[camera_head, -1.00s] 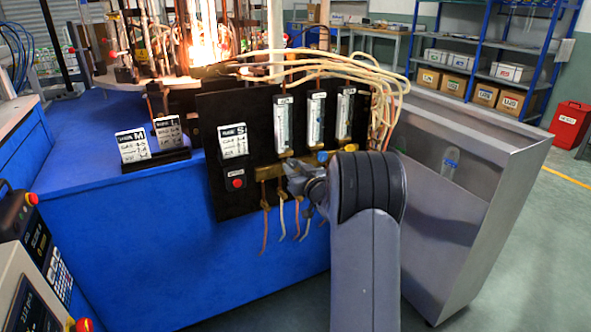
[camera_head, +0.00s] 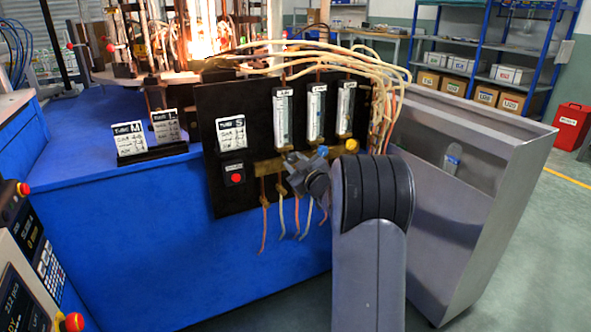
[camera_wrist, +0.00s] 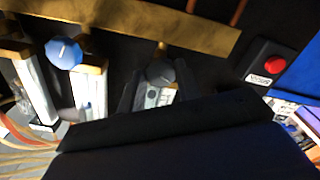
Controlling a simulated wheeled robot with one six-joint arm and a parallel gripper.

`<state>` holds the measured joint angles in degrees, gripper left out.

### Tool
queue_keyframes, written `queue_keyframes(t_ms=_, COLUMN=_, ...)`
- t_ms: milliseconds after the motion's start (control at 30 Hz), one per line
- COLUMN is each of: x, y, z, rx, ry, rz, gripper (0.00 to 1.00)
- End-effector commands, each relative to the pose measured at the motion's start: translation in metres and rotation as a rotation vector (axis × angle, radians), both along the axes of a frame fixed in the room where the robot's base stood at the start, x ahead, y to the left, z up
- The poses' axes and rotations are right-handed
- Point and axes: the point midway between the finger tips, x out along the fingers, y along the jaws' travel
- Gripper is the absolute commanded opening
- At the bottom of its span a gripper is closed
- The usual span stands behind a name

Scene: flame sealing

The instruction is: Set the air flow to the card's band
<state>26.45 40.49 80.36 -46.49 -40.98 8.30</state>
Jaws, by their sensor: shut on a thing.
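A black panel carries three clear flow meters. The left meter (camera_head: 283,120) has a label that seems to read AIR, too small to be sure. My gripper (camera_head: 294,168) is at the foot of this meter; in the wrist view its dark fingers stand on both sides of a grey knob (camera_wrist: 160,71), shut on it. The middle meter (camera_head: 316,112) has a blue knob (camera_head: 322,152), free of my gripper. The right meter (camera_head: 345,108) stands beside it. A white card (camera_head: 231,134) marked S is on the panel; its numbers and the meter readings are too small to read.
A red button (camera_head: 236,178) sits below the card. Cards M (camera_head: 130,138) and L (camera_head: 167,127) stand in a black holder on the blue bench. Pale hoses (camera_head: 350,58) arch over the panel; flames (camera_head: 203,40) burn behind. A steel bin (camera_head: 480,190) stands at right.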

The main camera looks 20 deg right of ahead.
Motion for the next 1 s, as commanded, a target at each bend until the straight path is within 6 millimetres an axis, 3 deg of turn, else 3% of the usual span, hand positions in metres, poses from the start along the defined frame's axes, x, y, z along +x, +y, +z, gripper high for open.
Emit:
queue_keyframes(t_ms=500, x=0.0000, y=-0.0005, z=-0.0013, rx=-0.339, ry=-0.011, rz=-0.001, gripper=0.10)
queue_keyframes(t_ms=1000, x=0.0000, y=-0.0004, z=-0.0003, rx=-0.404, ry=-0.012, rz=0.001, gripper=0.09)
